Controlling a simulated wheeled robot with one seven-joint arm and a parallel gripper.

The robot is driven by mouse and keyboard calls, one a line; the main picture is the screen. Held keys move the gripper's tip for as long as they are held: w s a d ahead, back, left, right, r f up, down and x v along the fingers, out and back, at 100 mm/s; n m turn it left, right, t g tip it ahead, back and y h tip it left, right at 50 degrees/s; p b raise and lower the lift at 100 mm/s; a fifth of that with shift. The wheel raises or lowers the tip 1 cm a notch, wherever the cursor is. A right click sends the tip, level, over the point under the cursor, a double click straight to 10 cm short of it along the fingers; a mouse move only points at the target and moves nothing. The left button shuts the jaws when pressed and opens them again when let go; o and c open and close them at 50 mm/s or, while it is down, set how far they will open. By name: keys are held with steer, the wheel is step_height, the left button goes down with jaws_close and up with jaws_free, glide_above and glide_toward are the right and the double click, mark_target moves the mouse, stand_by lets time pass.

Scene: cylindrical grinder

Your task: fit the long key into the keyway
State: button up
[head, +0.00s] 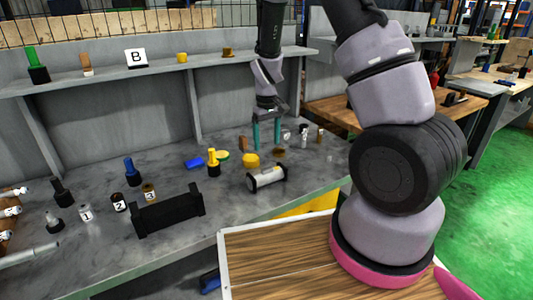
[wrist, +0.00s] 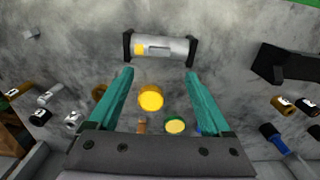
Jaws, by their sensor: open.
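A pale metal cylinder (head: 266,179) lies on its side between two black end pieces on the bench. In the wrist view the cylinder (wrist: 172,47) has a darker slot along its top, with a yellow patch at the slot's left end. I cannot tell whether that patch is a separate piece. I cannot pick out the long key with certainty. My gripper (head: 266,142) points down over the bench, behind the cylinder in the head view. Its teal fingers (wrist: 159,75) are spread, with nothing held between them. The cylinder lies just beyond the fingertips in the wrist view.
A yellow piece (head: 250,160), a yellow-green disc (head: 222,155) and a blue block (head: 194,162) lie near the gripper. A black holder (head: 168,212) stands to the left. Small numbered cylinders stand around. A shelf (head: 110,75) runs along the back.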

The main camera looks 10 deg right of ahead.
steer(key=s+d+r+m+t+y, duration=0.15)
steer(key=s+r, duration=0.25)
steer(key=r, duration=0.8)
steer(key=s+d+r+m+t+y, duration=0.1)
steer(key=s+d+r+m+t, duration=0.15)
steer(key=r, duration=0.85)
steer(key=s+d+r+m+t, duration=0.1)
steer(key=s+r+m, duration=0.1)
steer(key=s+r, duration=0.3)
steer(key=s+d+r+m+t, duration=0.1)
steer(key=s+r+t, duration=0.1)
steer(key=s+r, duration=0.4)
steer(key=s, duration=0.5)
steer(key=shift+m, duration=0.4)
steer(key=shift+h, duration=0.25)
